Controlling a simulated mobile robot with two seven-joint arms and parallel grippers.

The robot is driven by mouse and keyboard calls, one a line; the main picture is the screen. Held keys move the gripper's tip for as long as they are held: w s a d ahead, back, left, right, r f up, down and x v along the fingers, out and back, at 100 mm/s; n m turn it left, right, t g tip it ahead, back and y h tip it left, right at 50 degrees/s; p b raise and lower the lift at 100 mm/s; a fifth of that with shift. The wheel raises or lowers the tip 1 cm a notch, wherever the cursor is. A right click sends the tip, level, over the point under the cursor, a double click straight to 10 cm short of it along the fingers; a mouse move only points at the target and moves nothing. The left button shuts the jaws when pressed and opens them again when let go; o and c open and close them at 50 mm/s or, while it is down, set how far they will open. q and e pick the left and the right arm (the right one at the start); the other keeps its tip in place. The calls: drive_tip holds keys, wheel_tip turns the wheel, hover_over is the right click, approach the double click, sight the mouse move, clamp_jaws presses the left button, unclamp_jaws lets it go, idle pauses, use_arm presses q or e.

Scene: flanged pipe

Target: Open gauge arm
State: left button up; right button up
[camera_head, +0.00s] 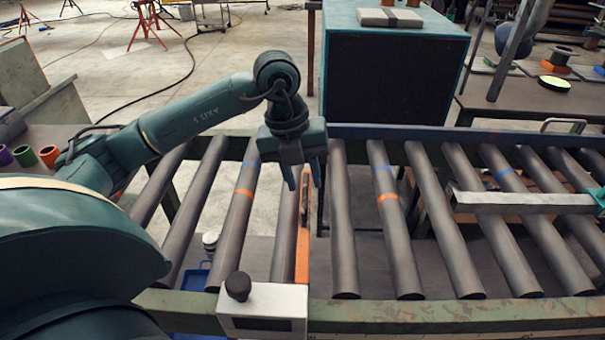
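The gauge arm is an orange bar (302,255) that stands across the roller conveyor, rising from behind a pale box (264,310) with a black knob (238,286) on the front rail. A dark slot or handle shows near its upper end. My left gripper (303,184) points down over the conveyor at the bar's upper end. Its two fingers are apart, one to each side of the bar's top in the picture. I cannot tell whether they touch it.
The conveyor's rollers (425,215) run to the right, some with blue and orange bands. A grey bar (525,202) lies over them at the right. A large teal box (393,70) stands behind. Coloured cups (27,156) sit on the left table.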

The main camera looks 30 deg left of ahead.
use_arm(q)
clamp_jaws()
drive_tip(key=shift+a, duration=0.1)
idle(0.5)
